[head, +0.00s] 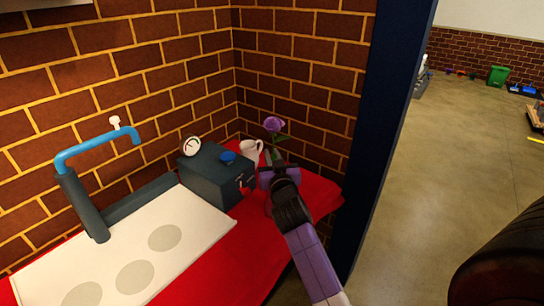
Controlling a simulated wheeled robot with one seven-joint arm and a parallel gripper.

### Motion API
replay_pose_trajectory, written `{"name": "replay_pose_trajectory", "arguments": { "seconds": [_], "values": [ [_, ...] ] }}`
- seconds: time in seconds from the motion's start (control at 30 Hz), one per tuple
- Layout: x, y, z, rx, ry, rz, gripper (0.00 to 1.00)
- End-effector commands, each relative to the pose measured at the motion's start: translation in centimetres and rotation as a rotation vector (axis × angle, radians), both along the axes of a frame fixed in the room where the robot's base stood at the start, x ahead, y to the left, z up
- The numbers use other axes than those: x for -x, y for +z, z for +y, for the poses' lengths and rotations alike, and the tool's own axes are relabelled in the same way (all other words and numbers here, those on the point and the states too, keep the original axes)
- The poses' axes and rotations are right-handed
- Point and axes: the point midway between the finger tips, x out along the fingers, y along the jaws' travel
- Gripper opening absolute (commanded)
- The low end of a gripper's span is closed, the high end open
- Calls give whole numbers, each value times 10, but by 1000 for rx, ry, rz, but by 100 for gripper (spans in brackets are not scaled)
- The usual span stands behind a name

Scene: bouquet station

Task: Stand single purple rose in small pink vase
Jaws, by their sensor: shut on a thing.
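A single purple rose (273,124) stands roughly upright at the back right of the red table, with green leaves below its bloom. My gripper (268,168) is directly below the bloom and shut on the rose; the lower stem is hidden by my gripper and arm. I cannot make out a small pink vase in this view. Whether the stem's lower end is inside anything is hidden.
A white jug (250,151) stands close left of my gripper. A dark box (213,177) with a gauge and blue knob is further left, beside a white board (125,258) and blue pipe (95,148). Brick walls close the corner; a dark blue post (385,130) stands right.

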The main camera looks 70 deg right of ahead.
Motion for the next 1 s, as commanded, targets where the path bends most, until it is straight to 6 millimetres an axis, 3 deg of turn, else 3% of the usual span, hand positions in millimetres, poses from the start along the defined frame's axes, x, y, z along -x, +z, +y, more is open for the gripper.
{"name": "replay_pose_trajectory", "arguments": {
  "seconds": [0.63, 0.67, 0.8, 1.0],
  "values": [
    [0, -6, 0, 1, 0, -1, 0],
    [0, -5, 0, 1, 0, -1, 17],
    [0, -5, 0, 1, 0, -1, 40],
    [0, -5, 0, 0, 0, 0, 40]
  ]
}}
